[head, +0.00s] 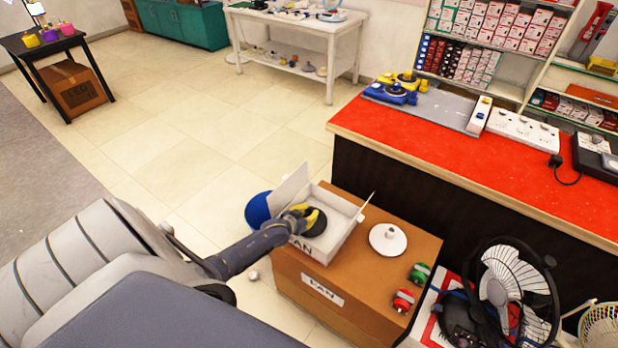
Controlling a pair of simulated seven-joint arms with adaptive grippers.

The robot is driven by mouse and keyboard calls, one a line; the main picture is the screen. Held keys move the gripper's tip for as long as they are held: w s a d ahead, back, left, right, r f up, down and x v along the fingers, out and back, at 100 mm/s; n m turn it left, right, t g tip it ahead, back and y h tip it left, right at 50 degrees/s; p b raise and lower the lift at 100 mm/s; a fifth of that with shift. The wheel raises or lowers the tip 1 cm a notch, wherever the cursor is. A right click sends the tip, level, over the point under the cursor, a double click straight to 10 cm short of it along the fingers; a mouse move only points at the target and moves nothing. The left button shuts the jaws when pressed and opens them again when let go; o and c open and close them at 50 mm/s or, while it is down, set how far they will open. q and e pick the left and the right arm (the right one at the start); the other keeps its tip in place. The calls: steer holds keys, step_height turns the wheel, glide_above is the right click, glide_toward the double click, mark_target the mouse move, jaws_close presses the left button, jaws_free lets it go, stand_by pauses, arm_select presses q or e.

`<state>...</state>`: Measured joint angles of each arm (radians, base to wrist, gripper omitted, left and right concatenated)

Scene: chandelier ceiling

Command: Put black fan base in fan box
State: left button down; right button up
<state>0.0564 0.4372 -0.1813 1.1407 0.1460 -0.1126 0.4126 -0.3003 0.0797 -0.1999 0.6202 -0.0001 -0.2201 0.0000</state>
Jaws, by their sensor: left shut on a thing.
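The fan box (344,235) is a white open carton marked FAN, with flaps raised, on top of a larger brown carton. The black fan base (318,226) is a dark round disc inside the box opening, toward its left side. My left gripper (304,217), with yellow fingers, reaches over the box's left wall and is shut on the black fan base. The gripper hides part of the base, and I cannot tell whether the base touches the box floor. My right gripper is not in view.
A white round base (388,239) lies on the brown carton (360,290), near green and red spools (403,300). A blue ball (259,209) is behind the box's left.

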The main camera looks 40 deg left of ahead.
arm_select(q)
steer(key=c, duration=1.1)
jaws_free()
steer(key=shift+f, duration=0.1)
steer(key=v, duration=1.2)
